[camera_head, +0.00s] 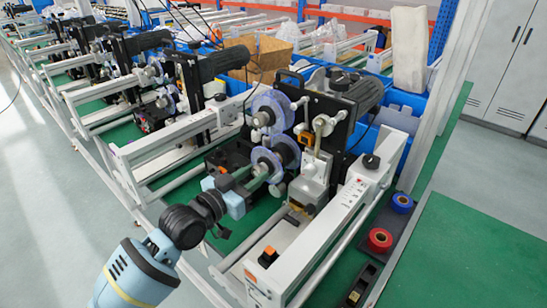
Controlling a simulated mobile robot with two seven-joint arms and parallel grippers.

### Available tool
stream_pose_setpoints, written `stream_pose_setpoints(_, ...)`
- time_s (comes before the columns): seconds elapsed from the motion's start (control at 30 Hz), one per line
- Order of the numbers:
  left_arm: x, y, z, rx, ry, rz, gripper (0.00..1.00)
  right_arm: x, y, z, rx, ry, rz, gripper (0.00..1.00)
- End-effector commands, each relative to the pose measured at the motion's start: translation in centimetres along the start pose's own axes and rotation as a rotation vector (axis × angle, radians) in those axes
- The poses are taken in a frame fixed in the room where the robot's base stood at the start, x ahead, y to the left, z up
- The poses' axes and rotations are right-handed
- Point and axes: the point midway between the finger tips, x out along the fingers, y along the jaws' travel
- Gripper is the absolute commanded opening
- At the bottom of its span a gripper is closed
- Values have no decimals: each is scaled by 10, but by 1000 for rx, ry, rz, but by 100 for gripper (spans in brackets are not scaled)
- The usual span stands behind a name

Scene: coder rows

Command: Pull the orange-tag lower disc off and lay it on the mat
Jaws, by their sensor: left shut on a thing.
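The coder machine (315,120) stands on the green bench with an upper translucent bluish disc (267,106) and, below it, a lower disc (287,148) on its front face. My left gripper (258,178) reaches in from the lower left, its fingers at the near left rim of the lower disc, shut on it. The fingers hide part of that rim, and I cannot make out an orange tag on it. My right gripper is out of view.
A white rail (325,235) with a small panel runs between machine and mat. A green tabletop (465,265) at right is bare. More machines stand at far left.

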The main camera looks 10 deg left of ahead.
Motion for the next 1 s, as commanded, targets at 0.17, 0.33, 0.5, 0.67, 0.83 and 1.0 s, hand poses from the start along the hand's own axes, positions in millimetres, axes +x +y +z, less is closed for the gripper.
stream_pose_setpoints(0.17, -6, 0, -2, 1, 2, 0, 2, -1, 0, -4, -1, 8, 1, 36)
stream_pose_setpoints(0.33, -11, 0, -2, 1, 2, 0, 2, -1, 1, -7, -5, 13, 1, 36)
stream_pose_setpoints(0.5, -15, 0, -2, 1, 3, 0, 2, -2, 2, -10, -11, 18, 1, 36)
stream_pose_setpoints(0.67, -17, 0, -1, 0, 3, 0, 2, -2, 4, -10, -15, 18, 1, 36)
stream_pose_setpoints(0.83, -17, 0, -1, 0, 2, 0, 2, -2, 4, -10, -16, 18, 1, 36)
stream_pose_setpoints(1.0, -18, 0, -1, 0, 2, 0, 2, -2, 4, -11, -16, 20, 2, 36)
